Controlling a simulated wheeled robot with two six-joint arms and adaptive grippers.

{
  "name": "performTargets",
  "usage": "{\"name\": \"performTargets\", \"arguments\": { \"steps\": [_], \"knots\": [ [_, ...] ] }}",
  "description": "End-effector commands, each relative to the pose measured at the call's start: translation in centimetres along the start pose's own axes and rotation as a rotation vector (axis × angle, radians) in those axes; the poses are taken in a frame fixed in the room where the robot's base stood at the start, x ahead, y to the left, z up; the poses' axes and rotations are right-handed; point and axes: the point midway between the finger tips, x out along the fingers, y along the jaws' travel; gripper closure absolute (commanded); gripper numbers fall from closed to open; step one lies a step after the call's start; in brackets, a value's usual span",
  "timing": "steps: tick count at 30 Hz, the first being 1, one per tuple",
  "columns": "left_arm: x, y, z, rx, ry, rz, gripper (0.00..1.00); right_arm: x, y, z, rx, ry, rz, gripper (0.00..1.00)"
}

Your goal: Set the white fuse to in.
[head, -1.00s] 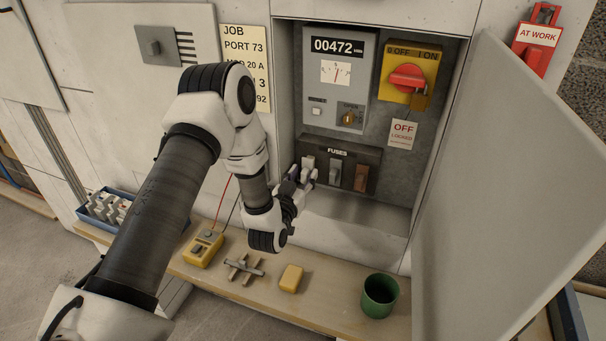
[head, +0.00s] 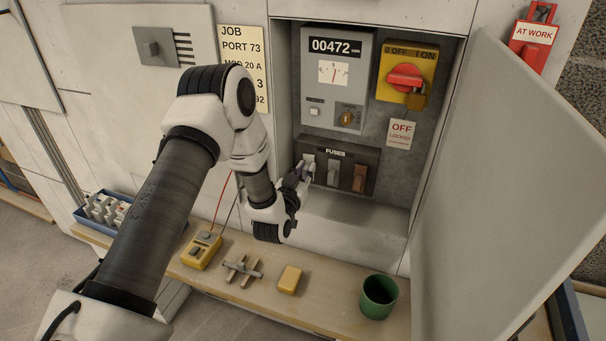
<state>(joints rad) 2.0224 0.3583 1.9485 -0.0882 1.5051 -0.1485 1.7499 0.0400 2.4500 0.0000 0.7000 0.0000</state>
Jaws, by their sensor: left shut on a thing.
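The fuse block (head: 337,154), labelled FUSES, is low inside the open cabinet. It has a white fuse (head: 309,159) at its left end, a grey fuse (head: 333,173) in the middle and a reddish-brown fuse (head: 360,179) at the right. My left gripper (head: 304,168) is at the left end of the block, shut on the white fuse. The fingers and wrist hide the lower part of that fuse, so how deep it sits is hard to tell. My right gripper is not in view.
A meter (head: 337,75) and a yellow switch with a red knob (head: 406,77) are above the block. The open grey door (head: 500,190) bounds the right side. The shelf (head: 330,310) holds a yellow tester (head: 202,250), a yellow block (head: 290,279) and a green cup (head: 378,297).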

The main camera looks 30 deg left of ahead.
Motion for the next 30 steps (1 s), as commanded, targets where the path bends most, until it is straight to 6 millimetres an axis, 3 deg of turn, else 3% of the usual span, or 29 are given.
{"name": "performTargets", "arguments": {
  "steps": [2, 3, 5, 19, 23, 30],
  "knots": [
    [0.1, 0.0, -0.2, 0.0, 0.006, -0.001, 1.0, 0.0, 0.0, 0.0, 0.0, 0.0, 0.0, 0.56],
    [0.1, 0.0, -0.2, 0.0, 0.006, -0.001, 0.75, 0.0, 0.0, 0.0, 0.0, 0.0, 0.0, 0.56],
    [0.1, 0.0, -0.3, 0.0, 0.006, -0.001, 0.56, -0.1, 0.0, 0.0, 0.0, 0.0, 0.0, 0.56],
    [-0.7, 0.0, -0.1, 0.0, 0.003, 0.0, 0.56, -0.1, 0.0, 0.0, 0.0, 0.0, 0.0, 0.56],
    [-3.2, 0.0, -0.1, 0.0, 0.0, -0.001, 0.56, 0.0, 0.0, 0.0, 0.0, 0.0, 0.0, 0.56],
    [-9.3, 0.0, 0.0, -0.001, -0.001, 0.0, 0.56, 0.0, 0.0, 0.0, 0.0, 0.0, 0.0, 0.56]
  ]
}}
